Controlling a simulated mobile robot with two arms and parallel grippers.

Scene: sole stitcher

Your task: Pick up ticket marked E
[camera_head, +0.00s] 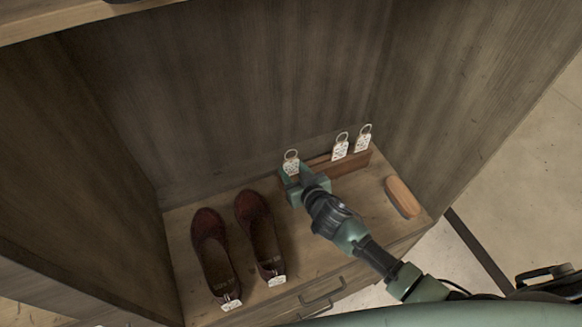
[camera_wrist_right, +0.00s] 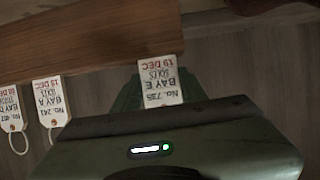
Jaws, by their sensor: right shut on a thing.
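The ticket marked BAY E (camera_wrist_right: 160,82) is a white tag with black and red print, upside down in the right wrist view. In the head view it (camera_head: 291,160) has a ring on top and stands at the left end of the wooden rack (camera_head: 350,165). My right gripper (camera_head: 290,177) is shut on this ticket, with a green finger on either side of it. The ticket's far edge meets the rack in the wrist view; I cannot tell whether it is still seated. My left gripper is not in view.
Two more ringed tickets (camera_head: 340,150) (camera_head: 363,141) stand along the rack; one reads BAY A (camera_wrist_right: 50,100). Two dark red shoes (camera_head: 211,245) (camera_head: 259,230) with tags lie left of my gripper. A wooden oval block (camera_head: 402,197) lies right. Cabinet walls (camera_head: 440,100) enclose the shelf.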

